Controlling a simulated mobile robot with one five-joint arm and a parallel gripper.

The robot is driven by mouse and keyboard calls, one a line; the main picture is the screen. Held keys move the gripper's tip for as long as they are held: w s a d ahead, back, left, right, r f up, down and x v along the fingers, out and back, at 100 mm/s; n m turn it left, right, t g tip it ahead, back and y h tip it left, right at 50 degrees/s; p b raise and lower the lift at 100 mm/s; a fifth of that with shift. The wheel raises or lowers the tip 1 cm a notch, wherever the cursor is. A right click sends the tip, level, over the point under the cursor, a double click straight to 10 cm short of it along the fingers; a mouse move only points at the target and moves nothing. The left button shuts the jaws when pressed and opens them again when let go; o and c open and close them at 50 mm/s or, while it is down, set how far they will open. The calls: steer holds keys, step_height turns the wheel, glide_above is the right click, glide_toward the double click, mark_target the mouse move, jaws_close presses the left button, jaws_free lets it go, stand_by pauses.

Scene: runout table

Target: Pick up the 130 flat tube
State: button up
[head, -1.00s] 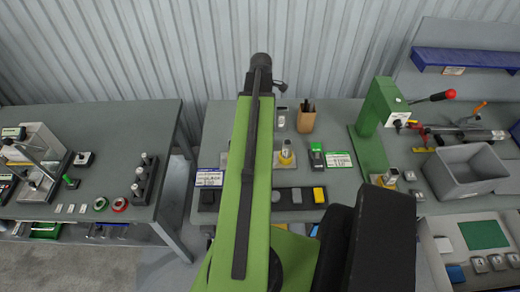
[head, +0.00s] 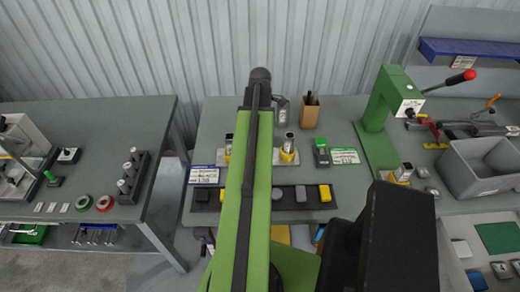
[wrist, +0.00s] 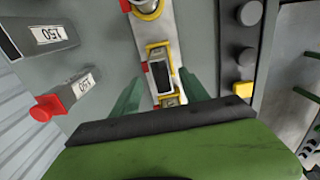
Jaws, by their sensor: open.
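In the wrist view, the two green fingers of my gripper (wrist: 162,78) are apart. Between them is an upright flat tube (wrist: 161,80) with a dark rectangular top and a yellow collar, standing in a pale holder strip (wrist: 152,28). I cannot tell that the fingers touch it, and no 130 shows on it. Another yellow-collared piece (wrist: 146,8) stands farther up the strip. In the head view, one yellow-based tube (head: 289,150) shows right of my arm and another (head: 228,146) left of it. My arm hides the middle of the holder and my fingers there.
A dark strip with buttons (wrist: 243,50) is close right. The head view shows a green press (head: 385,110) and grey bin (head: 488,170) at right, and a left table (head: 95,128).

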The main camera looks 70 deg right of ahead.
step_height(320, 180, down, 5)
steer(key=b, duration=0.3)
steer(key=shift+a+r+b, duration=0.1)
steer(key=shift+r+b, duration=0.1)
steer(key=shift+b, duration=0.15)
jaws_close()
